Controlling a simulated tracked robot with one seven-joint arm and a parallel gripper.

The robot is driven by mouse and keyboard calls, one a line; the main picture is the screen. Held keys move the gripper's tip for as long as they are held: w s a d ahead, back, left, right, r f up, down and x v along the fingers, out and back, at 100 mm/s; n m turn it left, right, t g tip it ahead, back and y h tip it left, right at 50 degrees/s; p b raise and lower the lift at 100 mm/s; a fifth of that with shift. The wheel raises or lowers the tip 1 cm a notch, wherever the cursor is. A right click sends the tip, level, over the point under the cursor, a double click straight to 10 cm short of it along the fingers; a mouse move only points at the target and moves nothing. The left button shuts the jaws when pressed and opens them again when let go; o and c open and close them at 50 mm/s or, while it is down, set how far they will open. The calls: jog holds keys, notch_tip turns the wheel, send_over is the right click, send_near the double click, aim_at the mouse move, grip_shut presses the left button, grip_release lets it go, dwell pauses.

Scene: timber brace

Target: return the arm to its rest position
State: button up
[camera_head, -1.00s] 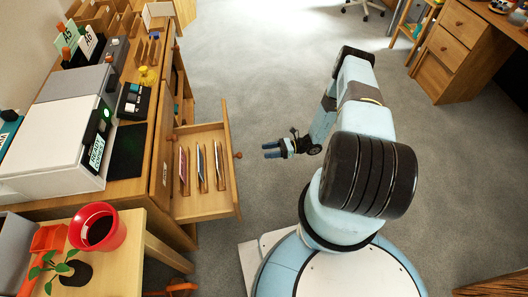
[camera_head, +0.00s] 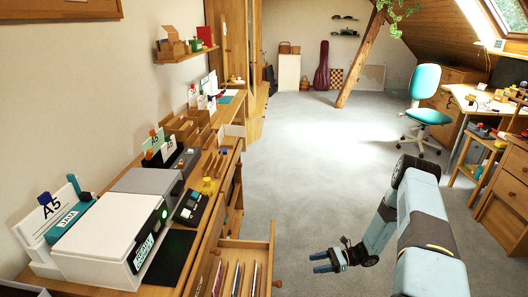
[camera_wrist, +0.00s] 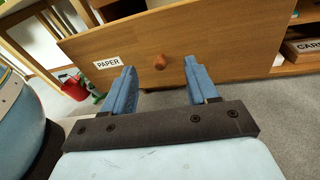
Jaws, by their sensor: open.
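My gripper (camera_head: 322,261) is at the lower middle of the head view, just right of the open drawer (camera_head: 243,244). Its two blue fingers are apart with nothing between them. In the wrist view my gripper (camera_wrist: 158,86) faces the wooden drawer front, which has a PAPER label (camera_wrist: 108,62) and a round knob (camera_wrist: 160,62). The knob shows beyond the gap between the fingers, which are not around it. My pale blue arm is folded at the lower right of the head view.
The desk (camera_head: 150,200) with a white printer (camera_head: 105,244) runs along the left. A timber brace (camera_head: 361,58) slopes at the back. A teal chair (camera_head: 426,95) and wooden desks stand at the right. Grey floor (camera_head: 310,150) is clear in the middle.

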notch_tip(320, 180, up, 32)
jog(key=w+d+n+g+h, duration=0.1)
jog(key=w+n+g+h, duration=0.15)
jog(key=n+h, duration=0.55)
jog(key=s+r+n+t+h, duration=0.1)
jog(key=s+r+n+h, duration=0.1)
jog(key=s+r, duration=0.45)
jog(key=s+a+r+n+t+h, duration=0.1)
jog(key=s+r+n+t+h, duration=0.15)
jog(key=r, duration=0.75)
jog(key=s+r+n+t+h, duration=0.1)
jog(key=s+r+n, duration=0.1)
jog(key=s+r, duration=0.5)
jog(key=s+r+n+t+h, duration=0.1)
jog(key=s+r+n+t, duration=0.1)
jog(key=s+r, duration=0.2)
jog(key=s+r+n+t+h, duration=0.1)
jog(key=s+r+t+h, duration=0.1)
jog(key=s, duration=0.8)
jog(key=shift+d+r+n+t, duration=0.35)
jog(key=shift+d+r+t, duration=0.15)
jog(key=shift+r, duration=0.75)
